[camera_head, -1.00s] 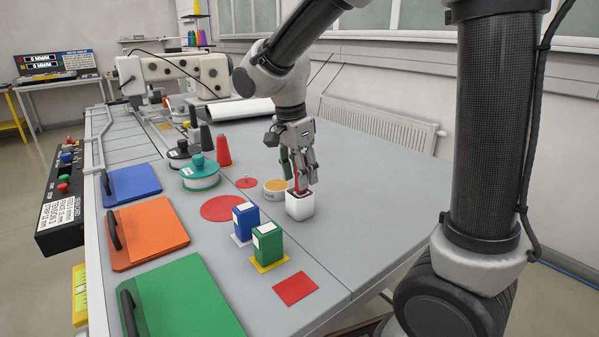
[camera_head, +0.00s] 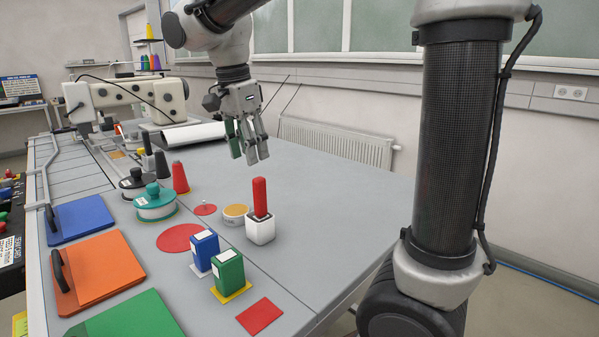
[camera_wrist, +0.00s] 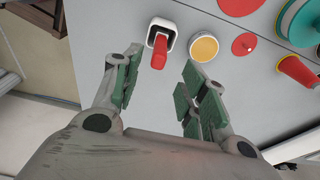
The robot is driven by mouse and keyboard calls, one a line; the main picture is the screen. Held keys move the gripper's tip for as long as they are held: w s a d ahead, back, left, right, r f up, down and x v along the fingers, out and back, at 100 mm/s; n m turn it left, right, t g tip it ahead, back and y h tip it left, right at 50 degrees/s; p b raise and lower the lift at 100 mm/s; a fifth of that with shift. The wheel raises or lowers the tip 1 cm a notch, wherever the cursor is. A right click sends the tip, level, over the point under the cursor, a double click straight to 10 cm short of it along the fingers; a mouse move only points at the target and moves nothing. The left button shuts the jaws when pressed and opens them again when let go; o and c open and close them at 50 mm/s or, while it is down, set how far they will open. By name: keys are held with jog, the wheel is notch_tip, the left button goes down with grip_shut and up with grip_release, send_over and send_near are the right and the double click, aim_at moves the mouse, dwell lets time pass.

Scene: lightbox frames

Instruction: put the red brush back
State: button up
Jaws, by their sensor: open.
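The red brush (camera_head: 260,197) stands upright in a small white square cup (camera_head: 260,230) on the grey table. Only its red handle shows; its lower end is hidden inside the cup. In the wrist view the red brush (camera_wrist: 159,52) and the white cup (camera_wrist: 162,27) lie ahead of the fingers, left of centre. My gripper (camera_head: 252,160) is open and empty. It hangs above the table, higher than the top of the brush and apart from it. Its green-padded fingers (camera_wrist: 158,95) are spread wide in the wrist view.
A round tin with a yellow top (camera_head: 236,211) stands beside the cup. Blue (camera_head: 204,250) and green (camera_head: 228,272) boxes stand nearer. A red cone (camera_head: 180,178) and teal-lidded container (camera_head: 155,203) are to the left. The table's right part (camera_head: 330,200) is clear.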

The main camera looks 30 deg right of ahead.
jog(key=s+d+f+n+t+y, duration=0.1)
jog(key=s+d+f+n+t, duration=0.1)
jog(key=s+d+n, duration=0.5)
jog(key=s+d+f+n+t, duration=0.1)
jog(key=s+d+f+n, duration=0.2)
jog(key=s+d+n, duration=0.4)
jog(key=s+d, duration=0.2)
jog(key=s, duration=0.2)
jog(key=shift+s+d+f+t+y, duration=0.2)
jog(key=shift+d+f+t+y, duration=0.1)
jog(key=shift+d+t+y, duration=0.1)
